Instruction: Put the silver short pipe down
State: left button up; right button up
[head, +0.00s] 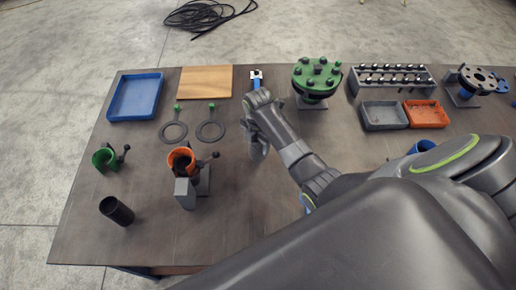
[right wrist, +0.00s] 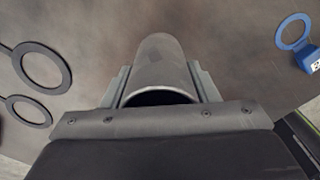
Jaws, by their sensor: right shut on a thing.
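The silver short pipe (right wrist: 160,58) is between the fingers of my right gripper (right wrist: 162,88) in the right wrist view, its near open end facing the camera. The fingers sit on both sides of it. In the head view my right gripper (head: 256,138) is over the middle of the table, right of the two dark rings. The silver pipe (head: 258,152) shows only in part there. I cannot tell whether it touches the table. My left gripper is not in view.
Dark rings (head: 173,131) lie left of the gripper. An orange clamp (head: 181,160), a green clamp (head: 103,158) and a black pipe (head: 117,211) stand further left. A green flange (head: 316,77) and grey bin (head: 383,116) are at right. Bare table (head: 240,215) lies in front.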

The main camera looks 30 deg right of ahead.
aim_at(258, 150)
notch_tip(258, 150, down, 3)
jog(key=shift+p, duration=0.35)
jog(key=shift+f, duration=0.35)
jog(key=shift+f, duration=0.2)
jog(key=o, duration=1.2)
jog(key=shift+s, duration=0.1)
jog(key=shift+o, duration=0.2)
